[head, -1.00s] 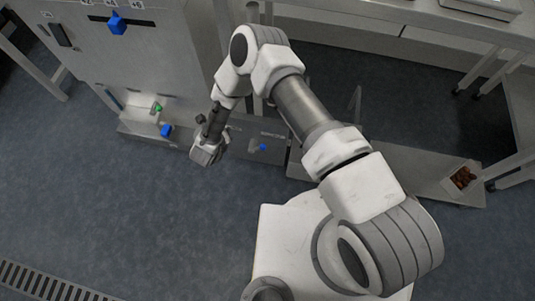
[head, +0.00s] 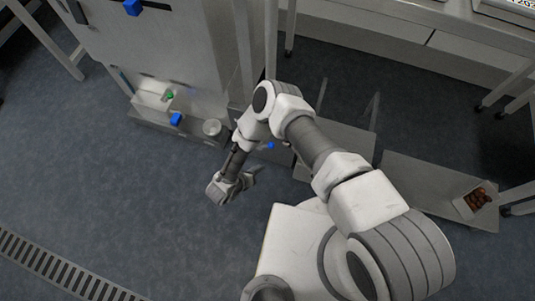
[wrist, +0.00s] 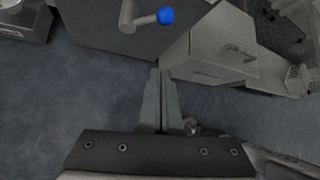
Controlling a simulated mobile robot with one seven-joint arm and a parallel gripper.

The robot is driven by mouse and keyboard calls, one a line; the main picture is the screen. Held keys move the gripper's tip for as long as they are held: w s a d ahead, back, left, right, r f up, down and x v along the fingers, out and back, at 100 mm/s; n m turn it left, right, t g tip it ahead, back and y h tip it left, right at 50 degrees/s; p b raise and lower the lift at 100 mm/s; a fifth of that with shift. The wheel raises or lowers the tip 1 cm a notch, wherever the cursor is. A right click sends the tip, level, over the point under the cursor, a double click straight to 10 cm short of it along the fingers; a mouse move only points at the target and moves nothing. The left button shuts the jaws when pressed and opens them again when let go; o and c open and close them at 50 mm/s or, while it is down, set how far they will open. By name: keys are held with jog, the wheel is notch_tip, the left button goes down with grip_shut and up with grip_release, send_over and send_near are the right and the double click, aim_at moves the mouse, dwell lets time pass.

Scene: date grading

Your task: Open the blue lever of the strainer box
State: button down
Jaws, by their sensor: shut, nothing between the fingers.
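A lever with a blue ball knob (wrist: 166,15) on a grey metal arm stands out from a dark grey box (wrist: 105,32) at the top of the wrist view. In the head view, a small blue knob (head: 270,146) shows just right of my forearm, low by the floor; part of its box is hidden by my arm. I cannot tell for sure that both are the same knob. My gripper (wrist: 160,76) is shut and empty, its fingertips below the knob in the wrist picture and apart from it. In the head view, my gripper (head: 252,174) hangs over the floor.
Other blue knobs sit on the tall cabinet (head: 132,7) and low at its foot (head: 176,119), near a green one (head: 170,95). A round metal pot (head: 212,128) stands beside them. A light box with a handle (wrist: 215,50) is right of the lever.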

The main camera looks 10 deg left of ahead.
jog(key=b+x, duration=0.5)
jog(key=x, duration=0.6)
jog(key=shift+w+a+r, duration=0.2)
jog(key=shift+a+r, duration=0.05)
jog(key=shift+r, duration=0.4)
jog(key=shift+w+a+r, duration=0.2)
jog(key=shift+r, duration=0.5)
jog(key=shift+w+a+r, duration=0.25)
jog(key=shift+r, duration=0.4)
